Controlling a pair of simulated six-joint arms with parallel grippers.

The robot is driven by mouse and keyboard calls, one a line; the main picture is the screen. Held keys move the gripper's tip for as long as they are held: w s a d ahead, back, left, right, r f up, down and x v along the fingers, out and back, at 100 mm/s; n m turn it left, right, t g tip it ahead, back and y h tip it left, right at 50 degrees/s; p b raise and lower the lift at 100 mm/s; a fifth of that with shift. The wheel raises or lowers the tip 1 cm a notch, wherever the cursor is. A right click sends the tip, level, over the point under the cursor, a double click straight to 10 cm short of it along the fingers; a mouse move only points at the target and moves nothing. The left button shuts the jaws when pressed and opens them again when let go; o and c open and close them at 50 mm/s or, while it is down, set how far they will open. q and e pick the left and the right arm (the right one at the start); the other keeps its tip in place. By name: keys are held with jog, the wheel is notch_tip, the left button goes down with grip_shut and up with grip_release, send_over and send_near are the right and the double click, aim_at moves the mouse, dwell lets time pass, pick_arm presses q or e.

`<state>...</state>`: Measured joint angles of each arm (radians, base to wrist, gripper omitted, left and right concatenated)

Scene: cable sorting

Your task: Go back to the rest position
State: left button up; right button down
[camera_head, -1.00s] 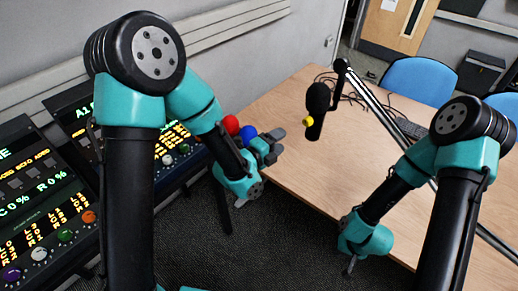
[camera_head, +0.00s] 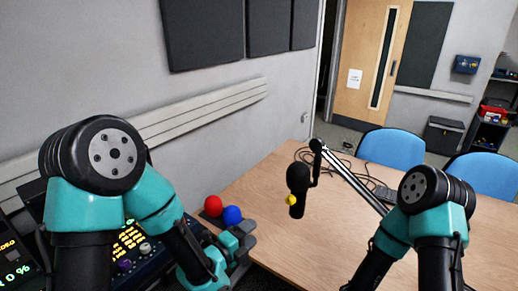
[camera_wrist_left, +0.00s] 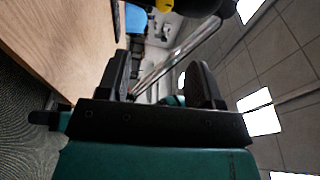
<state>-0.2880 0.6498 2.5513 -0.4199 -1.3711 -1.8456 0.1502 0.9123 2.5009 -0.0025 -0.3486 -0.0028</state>
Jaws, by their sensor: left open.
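My left gripper (camera_head: 247,241) is beside the left edge of the wooden table in the head view. In the left wrist view its two black fingers (camera_wrist_left: 162,82) stand wide apart with nothing held between them. My left arm comes down from the left with its elbow high. My right arm bends down at the right, and its gripper lies below the picture's edge. Dark cables (camera_head: 318,158) lie loose at the back of the table.
A black microphone (camera_head: 298,180) with a yellow part hangs from a boom arm over the wooden table (camera_head: 290,245). A red ball (camera_head: 213,205) and a blue ball (camera_head: 232,215) sit by the console behind my left gripper. Blue chairs (camera_head: 391,148) stand beyond the table.

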pick_arm(q)
jog(key=s+a+f+n+g+y, duration=0.1)
jog(key=a+f+n+g+y, duration=0.15)
jog(key=a+f+n, duration=0.4)
jog(key=s+a+f+n+g+y, duration=0.2)
jog(key=a+f+n+y, duration=0.2)
jog(key=f+n, duration=0.5)
jog(key=s+a+f+n+g+y, duration=0.1)
jog(key=s+a+f+n+g, duration=0.3)
jog(key=s+f+n, duration=0.2)
jog(key=s+a+f+n+g+y, duration=0.1)
jog(key=s+a+f+n+g, duration=0.2)
jog(key=s+f+n, duration=0.3)
notch_tip(320, 180, down, 3)
jog(key=shift+s+a+r+n+g, duration=0.2)
jog(key=shift+s+a+n+g, duration=0.2)
jog(key=shift+s, duration=0.2)
